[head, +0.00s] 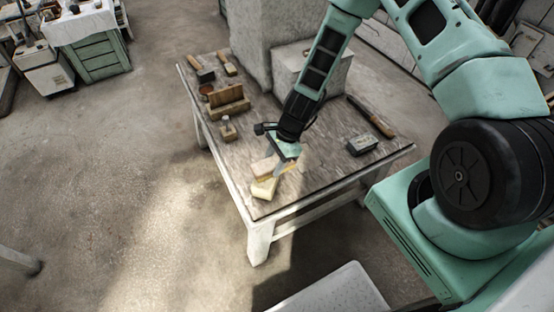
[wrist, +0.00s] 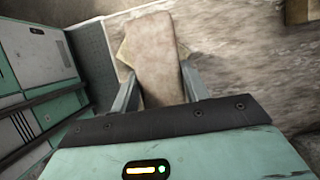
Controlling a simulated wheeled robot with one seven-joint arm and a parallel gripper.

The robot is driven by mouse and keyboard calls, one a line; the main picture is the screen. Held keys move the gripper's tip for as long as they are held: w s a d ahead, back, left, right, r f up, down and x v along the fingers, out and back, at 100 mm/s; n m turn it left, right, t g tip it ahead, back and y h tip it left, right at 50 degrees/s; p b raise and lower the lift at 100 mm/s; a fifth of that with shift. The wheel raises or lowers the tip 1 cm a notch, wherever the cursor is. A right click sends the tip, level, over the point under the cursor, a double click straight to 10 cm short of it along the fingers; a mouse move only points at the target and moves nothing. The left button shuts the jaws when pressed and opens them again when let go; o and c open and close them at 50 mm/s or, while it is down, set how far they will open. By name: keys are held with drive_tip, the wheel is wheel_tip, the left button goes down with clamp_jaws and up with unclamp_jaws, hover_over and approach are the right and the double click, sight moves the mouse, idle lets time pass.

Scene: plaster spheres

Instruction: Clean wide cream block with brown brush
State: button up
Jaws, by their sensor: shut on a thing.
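The brown brush (head: 265,168) is between the fingers of my gripper (head: 284,160), near the front corner of the worktable. In the wrist view the brush (wrist: 153,50) shows as a long tan-brown back, with my gripper (wrist: 158,78) shut on its sides. The wide cream block (head: 265,188) lies on the table at the front corner, just below and beside the brush. In the wrist view pale edges of the block (wrist: 125,52) show from under the brush, which hides most of it. I cannot tell whether brush and block touch.
The worktable (head: 240,165) also bears a wooden stand (head: 228,103), a small stamp-like tool (head: 228,130), a dark grey box (head: 362,144) and a dark-bladed tool (head: 371,117). A large plaster block (head: 305,72) stands at the back. The table's front edges are close to the brush.

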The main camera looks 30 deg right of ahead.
sight(265, 165)
drive_tip(key=shift+a, duration=1.6)
drive_tip(key=shift+d+r+p, duration=0.65)
drive_tip(key=shift+d+r, duration=0.1)
drive_tip(key=shift+d, duration=0.35)
drive_tip(key=shift+f+b, duration=0.55)
drive_tip(key=shift+f, duration=0.25)
drive_tip(key=shift+d+r, duration=0.1)
drive_tip(key=shift+d, duration=1.05)
